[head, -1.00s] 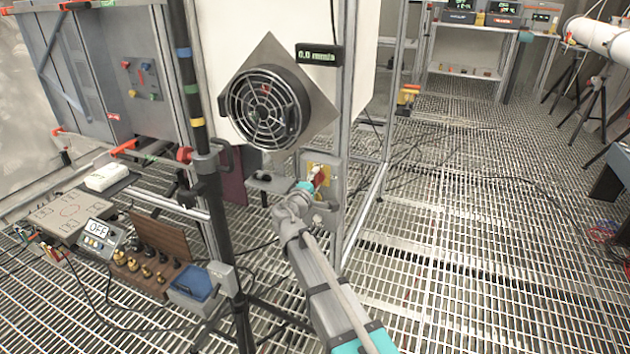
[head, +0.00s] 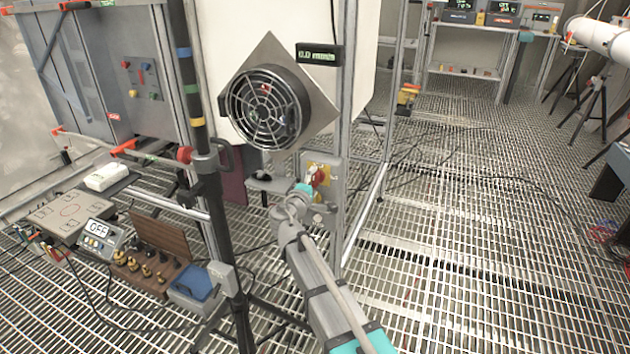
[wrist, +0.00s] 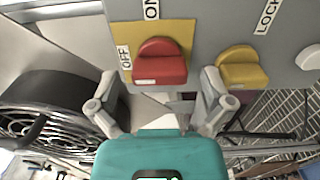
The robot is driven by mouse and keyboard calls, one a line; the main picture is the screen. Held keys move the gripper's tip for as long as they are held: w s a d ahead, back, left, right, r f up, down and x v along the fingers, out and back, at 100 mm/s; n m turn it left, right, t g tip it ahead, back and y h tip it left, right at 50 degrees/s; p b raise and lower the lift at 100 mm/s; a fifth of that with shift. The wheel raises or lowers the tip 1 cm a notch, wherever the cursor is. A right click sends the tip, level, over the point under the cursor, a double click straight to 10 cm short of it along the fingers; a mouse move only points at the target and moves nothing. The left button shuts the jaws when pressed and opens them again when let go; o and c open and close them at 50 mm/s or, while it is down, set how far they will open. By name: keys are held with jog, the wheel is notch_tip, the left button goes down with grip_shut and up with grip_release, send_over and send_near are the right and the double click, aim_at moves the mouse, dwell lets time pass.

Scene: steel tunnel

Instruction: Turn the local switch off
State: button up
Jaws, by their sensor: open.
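The local switch is a red knob (wrist: 160,62) on a yellow plate (wrist: 185,33) of a grey panel. In the wrist view an OFF label (wrist: 125,58) is left of it and an ON label (wrist: 152,8) above it. I cannot tell surely which label the knob points at. My gripper (wrist: 160,80) is open, its two fingers apart on either side of the knob's lower part, with gaps to it. In the head view the red knob (head: 319,177) shows just beyond my gripper (head: 308,184), partly hidden by it.
A yellow knob (wrist: 242,66) near a LOCK label (wrist: 267,15) sits close to the right finger. A round fan (head: 268,107) hangs above left of the panel, below a small display (head: 319,54). A black stand (head: 215,220) rises left of my arm. Open grating lies to the right.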

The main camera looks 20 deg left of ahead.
jog(key=s, duration=1.1)
jog(key=shift+a, duration=0.4)
jog(key=w+d+f+m+g+h, duration=0.1)
jog(key=d+f+m+g+h, duration=0.15)
jog(key=d, duration=0.55)
jog(key=w+d+f+m+g+h, duration=0.1)
jog(key=d+f+m+g, duration=0.25)
jog(key=d, duration=0.55)
jog(key=w+d+f+m+g+h, duration=0.1)
jog(key=d+f+m+g+h, duration=0.2)
jog(key=d, duration=0.5)
jog(key=s+d+f+m+g+y, duration=0.4)
jog(key=s+d+f+g, duration=0.15)
jog(key=d, duration=0.45)
jog(key=s+d+f+m+g+y, duration=0.4)
jog(key=s+d, duration=0.3)
jog(key=d, duration=0.2)
notch_tip(320, 180, up, 28)
jog(key=p, duration=2.8)
jog(key=shift+r+p, duration=0.2)
jog(key=shift+p, duration=0.1)
jog(key=shift+t, duration=0.25)
